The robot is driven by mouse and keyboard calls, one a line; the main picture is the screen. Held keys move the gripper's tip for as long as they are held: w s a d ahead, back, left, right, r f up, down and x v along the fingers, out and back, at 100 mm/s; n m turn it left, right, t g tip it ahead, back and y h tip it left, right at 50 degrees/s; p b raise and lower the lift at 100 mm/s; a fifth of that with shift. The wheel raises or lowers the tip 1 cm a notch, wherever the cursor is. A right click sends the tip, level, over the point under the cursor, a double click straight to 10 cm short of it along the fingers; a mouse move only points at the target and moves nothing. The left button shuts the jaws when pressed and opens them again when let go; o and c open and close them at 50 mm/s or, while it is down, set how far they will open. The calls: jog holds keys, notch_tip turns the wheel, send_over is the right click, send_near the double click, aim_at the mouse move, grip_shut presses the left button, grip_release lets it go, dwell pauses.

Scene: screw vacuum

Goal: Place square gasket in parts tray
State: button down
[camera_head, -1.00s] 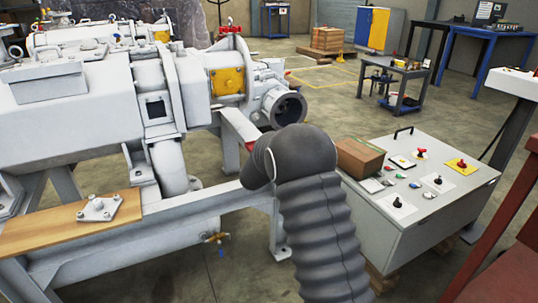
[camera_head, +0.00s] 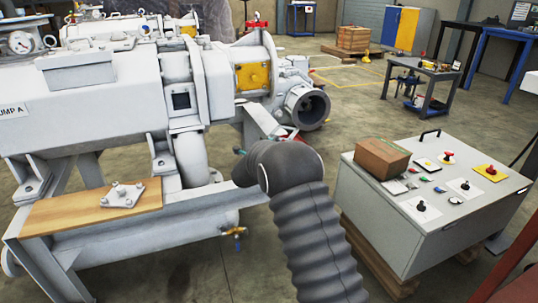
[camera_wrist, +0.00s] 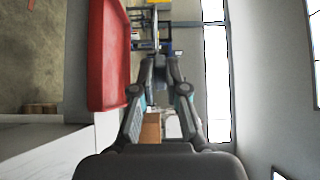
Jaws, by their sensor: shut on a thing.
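My gripper (camera_wrist: 160,68) shows in the wrist view with its fingers closed together on a small dark piece, taken to be the square gasket. The gasket's outline is too small and dark to make out. In the head view my dark arm hides most of the gripper, and only a teal bit of it (camera_head: 240,151) shows. A red tray (camera_wrist: 108,55) stands left of the fingers in the wrist view, apart from them. In the head view a piece of red (camera_head: 286,133) shows behind my arm at the end of the pump frame; most of it is hidden.
The grey pump (camera_head: 90,95) fills the left. A wooden board (camera_head: 60,212) in front of it bears a bolted metal plate (camera_head: 122,194). A control cabinet (camera_head: 375,215) with a cardboard box (camera_head: 382,157) stands right of my arm. Open floor lies behind.

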jog(key=shift+w+a+f+b, duration=0.1)
jog(key=shift+a+f, duration=0.2)
jog(key=shift+f, duration=0.55)
jog(key=shift+w+a+f+b, duration=0.15)
jog(key=shift+a+f, duration=0.15)
jog(key=shift+f, duration=0.55)
jog(key=shift+w+a+f+b, duration=0.1)
jog(key=shift+a+f, duration=0.2)
jog(key=shift+f, duration=0.55)
jog(key=shift+f, duration=0.1)
